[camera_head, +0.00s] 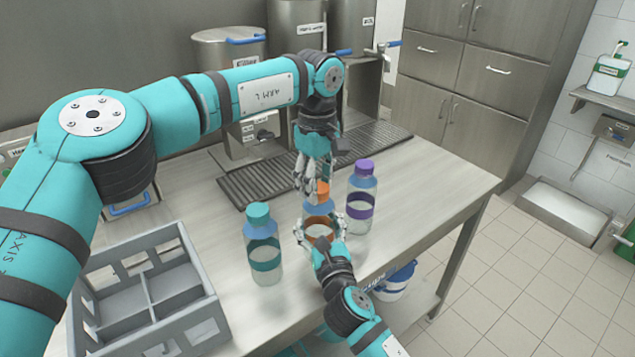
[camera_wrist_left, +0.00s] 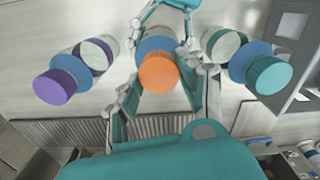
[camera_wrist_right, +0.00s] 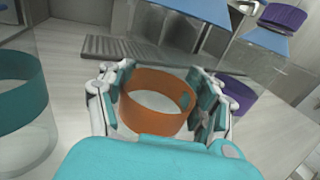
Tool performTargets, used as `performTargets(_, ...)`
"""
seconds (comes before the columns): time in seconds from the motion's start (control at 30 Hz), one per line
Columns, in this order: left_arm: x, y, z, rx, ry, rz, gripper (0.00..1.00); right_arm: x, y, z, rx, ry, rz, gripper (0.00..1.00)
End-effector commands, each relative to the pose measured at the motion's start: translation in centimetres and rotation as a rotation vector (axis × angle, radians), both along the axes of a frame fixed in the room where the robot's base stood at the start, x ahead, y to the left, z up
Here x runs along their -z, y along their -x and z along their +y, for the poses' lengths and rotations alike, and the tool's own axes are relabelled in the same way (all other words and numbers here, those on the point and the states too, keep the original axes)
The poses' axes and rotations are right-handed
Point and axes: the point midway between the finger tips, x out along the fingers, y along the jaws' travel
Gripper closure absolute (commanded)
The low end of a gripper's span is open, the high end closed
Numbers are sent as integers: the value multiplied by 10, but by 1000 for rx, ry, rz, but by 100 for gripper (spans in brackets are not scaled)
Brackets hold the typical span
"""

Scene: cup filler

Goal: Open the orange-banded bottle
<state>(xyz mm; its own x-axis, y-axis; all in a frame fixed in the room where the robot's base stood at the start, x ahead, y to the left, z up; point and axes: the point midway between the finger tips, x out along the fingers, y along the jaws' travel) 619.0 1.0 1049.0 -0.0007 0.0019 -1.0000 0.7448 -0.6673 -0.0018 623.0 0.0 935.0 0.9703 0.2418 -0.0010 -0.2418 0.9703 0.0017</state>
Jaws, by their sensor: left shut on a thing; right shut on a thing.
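The orange-banded bottle (camera_head: 319,231) stands upright on the steel table between two other bottles. Its orange cap (camera_wrist_left: 158,73) is at the top, over a blue shoulder (camera_wrist_left: 155,47); I cannot tell whether it is loose. My left gripper (camera_head: 314,186) comes down from above and is shut on the cap, with its fingers on both sides in the left wrist view. My right gripper (camera_wrist_right: 160,105) comes from the front and is shut on the bottle's body, around the orange band (camera_wrist_right: 155,107). The fingers partly hide the band in the head view.
A teal-banded bottle (camera_head: 263,247) stands close on the left and a purple-banded bottle (camera_head: 361,199) close on the right. A grey crate (camera_head: 190,313) with empty compartments is at the front left. A drain grate (camera_head: 256,184) and steel dispensers (camera_head: 298,22) are behind.

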Motion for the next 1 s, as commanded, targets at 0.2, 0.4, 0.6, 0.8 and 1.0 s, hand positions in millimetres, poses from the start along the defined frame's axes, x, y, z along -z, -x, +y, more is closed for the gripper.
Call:
performTargets(0.2,-1,1,0,-481,4,-3,99,0,1,2,-6,1,-2,100)
performTargets(0.4,-1,3,0,-934,3,-5,99,0,1,3,-6,1,-2,100)
performTargets(0.6,-2,4,-1,-1390,4,-5,99,0,1,3,-7,1,-2,100)
performTargets(0.8,-2,5,-2,-1851,5,-6,99,0,2,3,-8,2,-3,100)
performTargets(1.0,-2,6,-4,-2315,4,-6,99,0,2,3,-8,2,-3,100)
